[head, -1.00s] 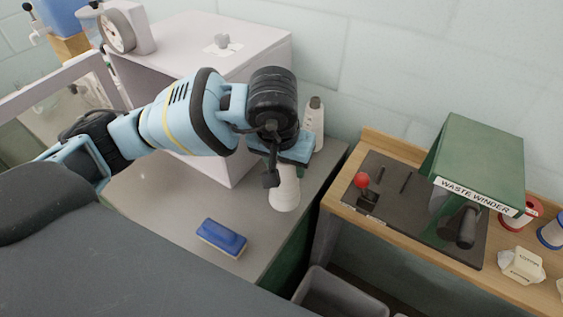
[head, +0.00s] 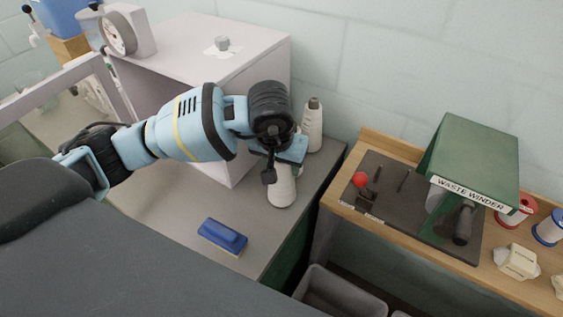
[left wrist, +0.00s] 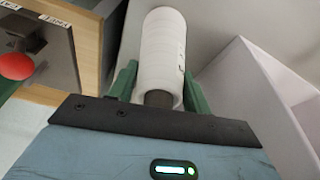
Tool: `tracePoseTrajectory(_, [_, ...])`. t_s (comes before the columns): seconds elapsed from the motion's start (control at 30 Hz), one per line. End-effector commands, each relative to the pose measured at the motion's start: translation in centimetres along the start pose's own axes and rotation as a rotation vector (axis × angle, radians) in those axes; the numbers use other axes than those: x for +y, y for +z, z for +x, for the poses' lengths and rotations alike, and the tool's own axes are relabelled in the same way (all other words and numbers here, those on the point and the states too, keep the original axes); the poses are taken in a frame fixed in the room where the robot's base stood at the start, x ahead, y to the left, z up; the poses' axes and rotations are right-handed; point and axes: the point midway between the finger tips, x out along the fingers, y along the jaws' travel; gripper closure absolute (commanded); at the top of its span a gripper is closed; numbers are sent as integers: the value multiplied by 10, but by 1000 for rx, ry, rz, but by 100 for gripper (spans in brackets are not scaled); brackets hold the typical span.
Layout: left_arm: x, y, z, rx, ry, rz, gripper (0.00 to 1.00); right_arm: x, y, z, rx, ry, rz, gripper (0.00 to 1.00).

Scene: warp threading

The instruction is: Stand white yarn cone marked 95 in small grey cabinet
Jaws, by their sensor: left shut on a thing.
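My left gripper (head: 284,164) is shut on a white yarn cone (head: 281,190), low over the right end of the grey counter. In the left wrist view the cone (left wrist: 163,45) lies between the green fingers, its dark tip toward the camera. I cannot read a number on it or tell whether its base touches the counter. The small grey cabinet (head: 245,75) stands on the counter behind and left of the gripper. Its door (head: 60,85) is open at the left, and my arm hides part of its front. The right gripper is not in view.
Another white cone (head: 313,128) stands behind the gripper, by the wall. A blue brush (head: 222,237) lies on the counter front. The waste winder (head: 478,160) sits on a wooden bench to the right. A grey bin (head: 340,290) is below. Counter left of the brush is clear.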

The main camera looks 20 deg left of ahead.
Motion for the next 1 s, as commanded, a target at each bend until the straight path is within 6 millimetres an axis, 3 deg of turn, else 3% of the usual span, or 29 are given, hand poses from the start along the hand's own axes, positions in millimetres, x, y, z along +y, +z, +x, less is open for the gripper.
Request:
tracePoseTrajectory(0.2, [0, 1, 4, 0, 0, 0, 98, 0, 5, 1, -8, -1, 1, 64])
tracePoseTrajectory(0.23, [0, 1, 3, 0, 0, 0, 48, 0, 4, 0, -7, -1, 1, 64])
tracePoseTrajectory(0.37, [0, 1, 3, 0, 0, 0, 31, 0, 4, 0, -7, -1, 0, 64])
tracePoseTrajectory(0.77, [0, -1, -4, 3, 1, 0, 30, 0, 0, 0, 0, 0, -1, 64])
tracePoseTrajectory(1.0, [0, -2, -44, 7, 2, 1, 30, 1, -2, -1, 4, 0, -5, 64])
